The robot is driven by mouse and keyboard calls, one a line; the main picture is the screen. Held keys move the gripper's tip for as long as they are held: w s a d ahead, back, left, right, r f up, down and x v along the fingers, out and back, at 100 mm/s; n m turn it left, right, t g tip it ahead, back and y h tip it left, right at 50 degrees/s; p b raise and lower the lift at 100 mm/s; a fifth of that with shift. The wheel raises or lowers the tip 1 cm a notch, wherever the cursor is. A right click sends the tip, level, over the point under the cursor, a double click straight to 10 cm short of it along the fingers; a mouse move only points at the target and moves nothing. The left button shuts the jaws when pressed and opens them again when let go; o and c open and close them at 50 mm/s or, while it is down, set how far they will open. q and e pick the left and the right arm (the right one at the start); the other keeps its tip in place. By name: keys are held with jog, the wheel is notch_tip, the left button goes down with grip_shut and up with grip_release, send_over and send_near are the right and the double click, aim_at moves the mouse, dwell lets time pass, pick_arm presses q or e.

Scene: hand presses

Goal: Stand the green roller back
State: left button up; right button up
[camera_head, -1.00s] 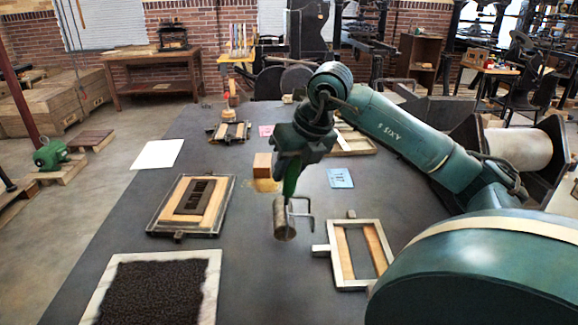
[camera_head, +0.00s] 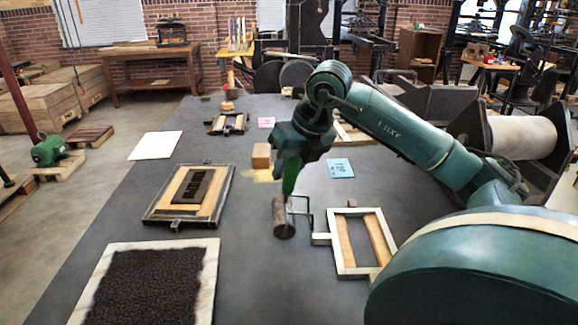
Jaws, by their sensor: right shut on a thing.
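The roller has a green handle (camera_head: 289,180), a brown cylinder (camera_head: 283,217) and a thin metal frame (camera_head: 304,204). My right gripper (camera_head: 290,165) is shut on the green handle from above, with the handle pointing up and the cylinder below. The fingertips are partly hidden by the gripper's own body. The cylinder is at or just above the grey bench top; I cannot tell if it touches. My left gripper is not in view.
On the grey bench (camera_head: 240,260), a wooden frame (camera_head: 355,243) lies close right of the roller. A wooden block (camera_head: 261,155) stands behind it. A type form (camera_head: 190,196) lies left, and a dark inked slab (camera_head: 140,285) front left. Bare bench lies in front of the roller.

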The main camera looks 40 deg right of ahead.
jog(key=o, duration=1.4)
jog(key=p+v, duration=0.2)
jog(key=v, duration=0.7)
dwell(0.7)
